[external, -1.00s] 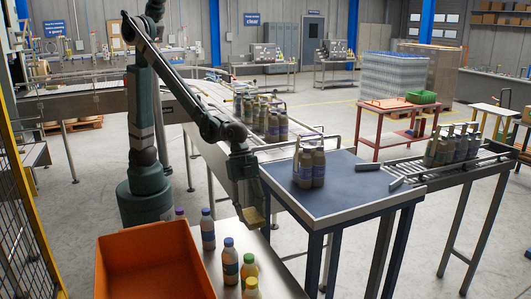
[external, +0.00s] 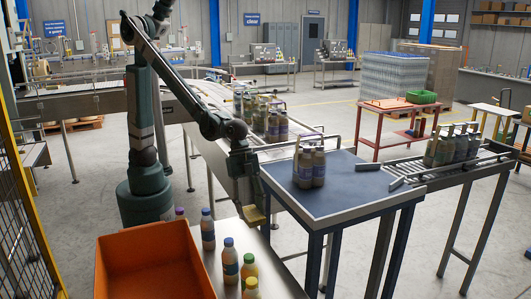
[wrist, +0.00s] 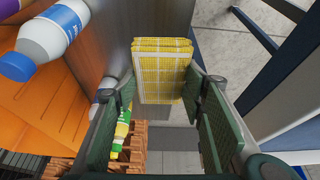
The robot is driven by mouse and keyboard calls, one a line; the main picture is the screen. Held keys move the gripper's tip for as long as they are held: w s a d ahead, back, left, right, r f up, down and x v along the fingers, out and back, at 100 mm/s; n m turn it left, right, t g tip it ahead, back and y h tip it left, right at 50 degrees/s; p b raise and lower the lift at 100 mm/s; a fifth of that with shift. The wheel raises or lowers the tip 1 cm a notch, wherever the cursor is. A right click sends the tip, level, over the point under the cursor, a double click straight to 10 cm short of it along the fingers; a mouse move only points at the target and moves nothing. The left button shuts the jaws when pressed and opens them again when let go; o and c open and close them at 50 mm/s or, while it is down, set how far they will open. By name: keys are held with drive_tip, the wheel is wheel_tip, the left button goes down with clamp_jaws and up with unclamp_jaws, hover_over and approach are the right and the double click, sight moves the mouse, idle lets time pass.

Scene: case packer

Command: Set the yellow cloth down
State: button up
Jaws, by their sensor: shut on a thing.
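The yellow checked cloth (wrist: 160,72) is folded into a pad and sits between the fingertips of my gripper (wrist: 158,92) in the wrist view. My gripper is shut on it. In the external view my gripper (external: 253,208) points down with the cloth (external: 256,217) at its tips, above the right side of the metal bench (external: 276,272). I cannot tell whether the cloth touches the bench.
Several bottles, such as a blue-capped one (external: 230,262), stand on the bench left of and in front of my gripper. An orange crate (external: 150,245) is at the left. A blue-topped table (external: 335,200) with bottles stands at the right.

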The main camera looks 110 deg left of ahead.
wheel_tip(320, 180, up, 28)
drive_tip(key=w+a+n+p, duration=0.1)
drive_tip(key=w+a, duration=0.4)
drive_tip(key=a, duration=0.2)
drive_tip(key=w+a+n+y+p, duration=0.1)
drive_tip(key=w+a, duration=0.4)
drive_tip(key=a, duration=0.2)
drive_tip(key=w+a+r+n+p, duration=0.1)
drive_tip(key=w+a+n+p, duration=0.1)
drive_tip(key=w+a, duration=0.3)
drive_tip(key=shift+a+r+t+y, duration=0.1)
drive_tip(key=shift+a+t+y, duration=0.2)
drive_tip(key=shift+a, duration=0.8)
drive_tip(key=w+a+f+n+y+p, duration=0.15)
drive_tip(key=w+a, duration=0.25)
drive_tip(key=a, duration=1)
drive_tip(key=w+a+n+p, duration=0.3)
drive_tip(key=a, duration=1.1)
wheel_tip(320, 180, down, 11)
drive_tip(key=shift+b, duration=0.35)
drive_tip(key=shift+f+t, duration=0.1)
drive_tip(key=shift+t, duration=0.2)
drive_tip(key=shift+f, duration=2.8)
